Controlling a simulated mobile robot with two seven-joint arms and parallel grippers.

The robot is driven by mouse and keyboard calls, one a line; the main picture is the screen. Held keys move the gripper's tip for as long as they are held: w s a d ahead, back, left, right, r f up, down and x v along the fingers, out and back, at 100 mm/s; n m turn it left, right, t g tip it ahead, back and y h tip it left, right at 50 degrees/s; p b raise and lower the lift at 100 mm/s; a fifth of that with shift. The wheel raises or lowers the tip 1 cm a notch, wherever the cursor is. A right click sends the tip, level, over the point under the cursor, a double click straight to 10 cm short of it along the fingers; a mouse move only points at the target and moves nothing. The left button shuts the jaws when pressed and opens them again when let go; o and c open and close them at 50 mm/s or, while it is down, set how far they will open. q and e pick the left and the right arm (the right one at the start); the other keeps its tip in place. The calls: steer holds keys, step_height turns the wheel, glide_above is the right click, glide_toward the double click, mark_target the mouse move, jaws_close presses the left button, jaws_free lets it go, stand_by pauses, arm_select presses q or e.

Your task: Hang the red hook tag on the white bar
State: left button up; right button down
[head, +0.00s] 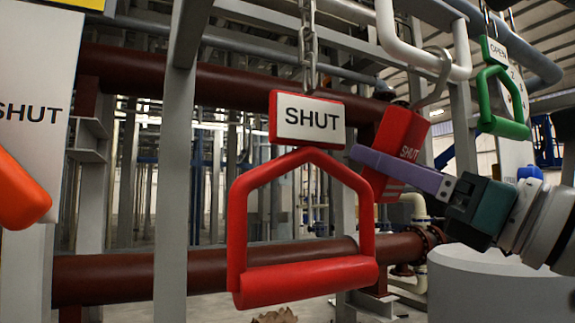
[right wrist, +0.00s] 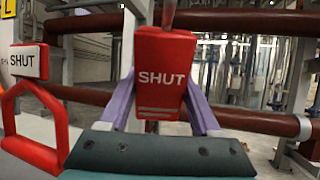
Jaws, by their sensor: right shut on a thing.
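The red hook tag (head: 400,140), a block marked SHUT with a grey metal hook (head: 443,85) on top, hangs slightly tilted in my right gripper (head: 382,168). The purple fingers are shut on its sides; one finger is mostly hidden behind it in the head view. The tag also fills the middle of the right wrist view (right wrist: 162,75), between both fingers. The white bar (head: 390,35), a U-shaped pipe, is above the tag. The hook's curved top overlaps the bar in the picture; I cannot tell whether it is over it or only in front. My left gripper is not in view.
A large red SHUT handle (head: 305,280) hangs on a chain left of the tag. A green OPEN handle (head: 505,128) hangs to the right. An orange shape (head: 20,190) is at the far left. Brown pipes (head: 110,280) and grey posts (head: 175,180) stand behind.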

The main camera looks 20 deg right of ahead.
jaws_free()
stand_by(0.3)
